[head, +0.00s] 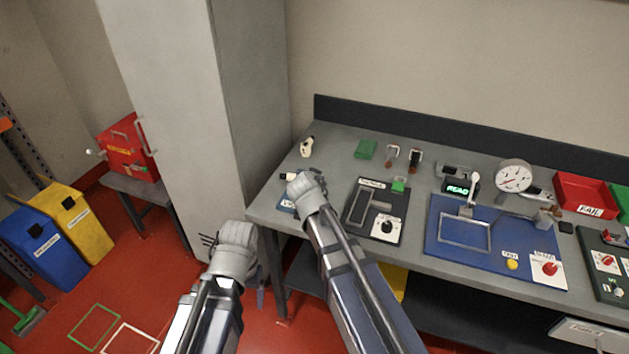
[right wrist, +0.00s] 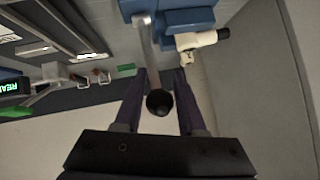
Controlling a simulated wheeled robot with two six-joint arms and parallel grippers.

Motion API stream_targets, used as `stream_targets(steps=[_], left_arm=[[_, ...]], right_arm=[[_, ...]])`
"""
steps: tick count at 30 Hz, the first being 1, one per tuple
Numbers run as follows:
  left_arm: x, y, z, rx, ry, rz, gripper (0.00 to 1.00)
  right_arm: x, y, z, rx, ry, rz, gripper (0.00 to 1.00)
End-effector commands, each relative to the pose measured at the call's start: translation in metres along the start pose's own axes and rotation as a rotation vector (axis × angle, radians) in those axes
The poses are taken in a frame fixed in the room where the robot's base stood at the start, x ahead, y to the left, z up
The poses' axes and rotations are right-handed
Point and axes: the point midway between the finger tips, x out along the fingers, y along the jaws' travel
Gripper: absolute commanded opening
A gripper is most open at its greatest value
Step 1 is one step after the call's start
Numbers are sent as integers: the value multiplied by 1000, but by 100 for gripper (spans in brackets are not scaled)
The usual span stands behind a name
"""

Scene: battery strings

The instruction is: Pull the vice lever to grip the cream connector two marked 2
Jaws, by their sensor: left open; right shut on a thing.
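The vice lever (right wrist: 150,50) is a grey rod with a black ball knob (right wrist: 159,103). My right gripper (head: 306,186) is shut on the lever near the knob. My left gripper (head: 236,236) is open, off the bench's left front corner.
Another cream piece (head: 307,147) stands behind the vice. A grey cabinet (head: 180,100) stands left of the bench.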

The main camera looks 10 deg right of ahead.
Motion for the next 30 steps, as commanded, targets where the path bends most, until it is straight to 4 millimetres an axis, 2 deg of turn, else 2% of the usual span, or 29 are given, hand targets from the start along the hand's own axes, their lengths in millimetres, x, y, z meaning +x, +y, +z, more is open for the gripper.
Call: stream_targets(steps=[19, 20, 27, 30], left_arm=[[0, 0, 0, 0, 0, 0, 78], [0, 0, 0, 0, 0, 0, 78], [0, 0, 0, 0, 0, 0, 78], [0, 0, 0, 0, 0, 0, 78]], right_arm=[[-3, -1, 3, -1, -1, -3, 0], [-3, -1, 3, -1, -1, -3, 42], [-2, -1, 2, -1, 0, -3, 68], [-2, 0, 2, -1, 0, -2, 68]])
